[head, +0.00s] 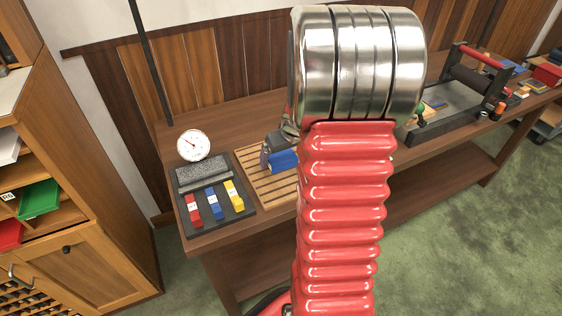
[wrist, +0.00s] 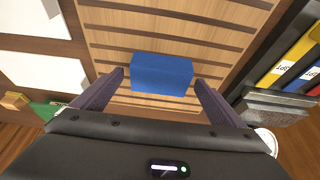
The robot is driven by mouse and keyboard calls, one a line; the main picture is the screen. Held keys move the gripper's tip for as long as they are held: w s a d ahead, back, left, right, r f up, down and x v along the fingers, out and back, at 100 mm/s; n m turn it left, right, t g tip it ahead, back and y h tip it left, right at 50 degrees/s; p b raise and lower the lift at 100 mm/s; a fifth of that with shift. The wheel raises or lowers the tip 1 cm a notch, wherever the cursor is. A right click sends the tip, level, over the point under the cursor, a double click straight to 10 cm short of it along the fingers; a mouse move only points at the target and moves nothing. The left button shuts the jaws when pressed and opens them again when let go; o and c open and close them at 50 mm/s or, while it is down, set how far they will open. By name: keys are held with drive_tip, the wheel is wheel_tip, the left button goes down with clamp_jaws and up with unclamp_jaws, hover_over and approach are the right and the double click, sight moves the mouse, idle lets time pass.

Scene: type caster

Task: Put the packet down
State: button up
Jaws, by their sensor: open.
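A plain blue packet (head: 284,160) rests on the slatted wooden rack (head: 282,198) on the bench. In the wrist view the blue packet (wrist: 162,74) lies across the slats of the rack (wrist: 175,22). My gripper (wrist: 159,80) is open, with one dark finger on each side of the packet's near part. A narrow gap shows between each fingertip and the packet.
Left of the rack, a dark tray (head: 238,212) holds red, blue and yellow labelled blocks beside a grey pad (head: 203,172). A round dial gauge (head: 193,146) stands behind. A roller press (head: 460,95) is at right. White sheets (wrist: 40,30) lie beside the rack.

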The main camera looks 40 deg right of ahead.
sight(283, 158)
drive_tip(key=shift+c, duration=0.2)
drive_tip(key=c, duration=1.8)
wheel_tip(283, 158, up, 10)
idle(0.5)
